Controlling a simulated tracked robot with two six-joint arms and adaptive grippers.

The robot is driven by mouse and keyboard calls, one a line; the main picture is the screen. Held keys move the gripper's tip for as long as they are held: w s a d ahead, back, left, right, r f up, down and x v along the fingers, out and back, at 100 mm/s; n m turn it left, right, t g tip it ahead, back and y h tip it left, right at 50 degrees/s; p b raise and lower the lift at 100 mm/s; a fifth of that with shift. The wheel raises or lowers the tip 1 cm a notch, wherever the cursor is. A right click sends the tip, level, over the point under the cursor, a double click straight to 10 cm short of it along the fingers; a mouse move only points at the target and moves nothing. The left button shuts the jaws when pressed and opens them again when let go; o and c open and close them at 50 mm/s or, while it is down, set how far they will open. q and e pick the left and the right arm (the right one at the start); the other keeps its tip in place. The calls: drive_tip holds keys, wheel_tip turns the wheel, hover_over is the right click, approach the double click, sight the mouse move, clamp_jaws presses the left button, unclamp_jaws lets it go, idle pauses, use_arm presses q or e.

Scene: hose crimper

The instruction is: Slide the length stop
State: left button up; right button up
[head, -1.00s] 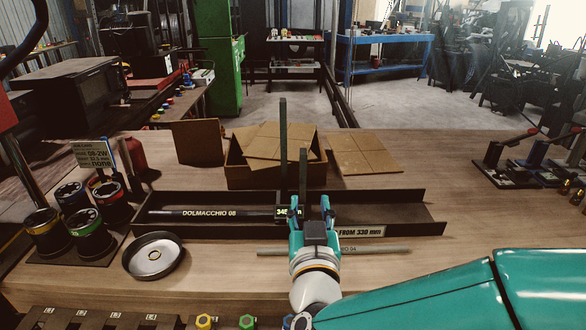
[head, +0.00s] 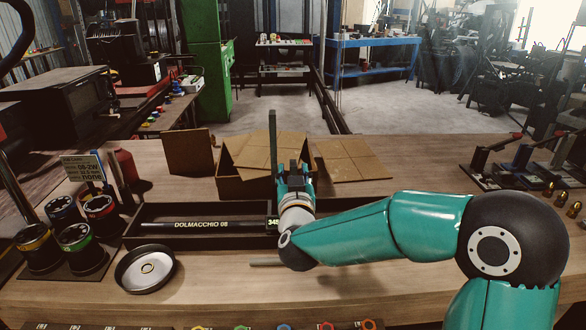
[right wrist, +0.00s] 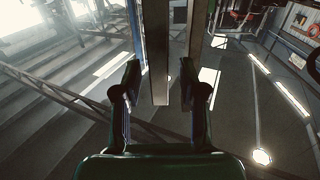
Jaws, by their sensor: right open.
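The long dark trough (head: 150,242) lies across the table with a black hose (head: 190,225) marked DOLMACCHIO 08 in it. A small 345 tag (head: 272,222) sits at the hose's right end. A tall dark upright bar (head: 272,140) rises there, just left of my right gripper (head: 295,168). My right gripper is open, raised above the trough. In the right wrist view, a dark bar (right wrist: 157,55) shows between its fingers (right wrist: 159,75), with a gap on each side. My right forearm hides the trough's right part. My left gripper is not in view.
An open cardboard box (head: 235,185) stands behind the trough. A round dish (head: 146,268) lies in front at left, near a rack of several spools (head: 75,237). A grey rod (head: 265,262) lies in front, partly hidden. Lever fixtures (head: 490,165) stand at right.

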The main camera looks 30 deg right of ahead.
drive_tip(key=shift+w+d, duration=0.25)
drive_tip(key=shift+w, duration=0.15)
drive_tip(key=shift+c, duration=0.2)
clamp_jaws()
